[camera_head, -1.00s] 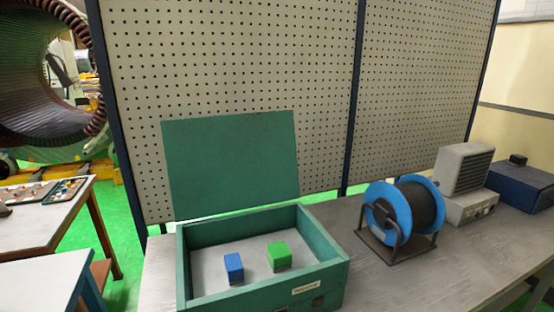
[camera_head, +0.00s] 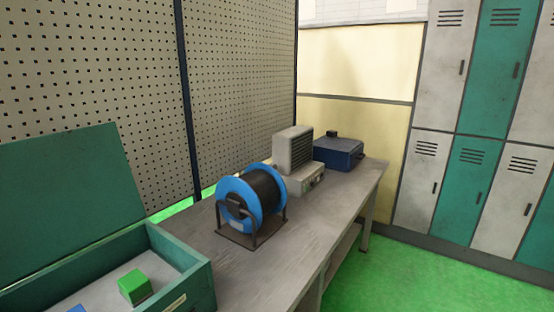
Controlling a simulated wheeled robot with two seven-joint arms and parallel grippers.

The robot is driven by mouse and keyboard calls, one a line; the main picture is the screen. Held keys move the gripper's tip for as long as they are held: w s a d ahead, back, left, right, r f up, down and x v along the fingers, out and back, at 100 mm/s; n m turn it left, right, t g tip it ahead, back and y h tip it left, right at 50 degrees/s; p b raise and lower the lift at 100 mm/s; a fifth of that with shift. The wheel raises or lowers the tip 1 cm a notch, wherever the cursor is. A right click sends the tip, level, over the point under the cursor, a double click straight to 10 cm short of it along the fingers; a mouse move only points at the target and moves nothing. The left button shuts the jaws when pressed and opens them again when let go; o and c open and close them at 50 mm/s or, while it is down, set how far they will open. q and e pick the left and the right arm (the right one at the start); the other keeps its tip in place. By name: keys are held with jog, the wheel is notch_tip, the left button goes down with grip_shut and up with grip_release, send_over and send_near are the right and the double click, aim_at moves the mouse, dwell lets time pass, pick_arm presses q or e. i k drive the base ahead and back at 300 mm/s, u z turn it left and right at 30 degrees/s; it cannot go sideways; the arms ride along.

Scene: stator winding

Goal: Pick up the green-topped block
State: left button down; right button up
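The green-topped block (camera_head: 134,287) sits on the pale floor of an open green box (camera_head: 186,264) at the lower left of the head view. A sliver of a blue block (camera_head: 77,309) shows at the bottom edge, to its left; most of it is cut off by the frame. The box's lid (camera_head: 68,190) stands up at the back. Neither of my grippers is in view.
On the grey workbench (camera_head: 297,236), right of the box, stand a blue cable reel (camera_head: 239,196), a grey vented unit (camera_head: 294,150) and a dark blue case (camera_head: 338,152). A perforated panel (camera_head: 240,80) rises behind. Lockers (camera_head: 446,180) and open green floor (camera_head: 400,275) are at right.

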aim_at(134, 286)
jog(key=u, duration=1.3)
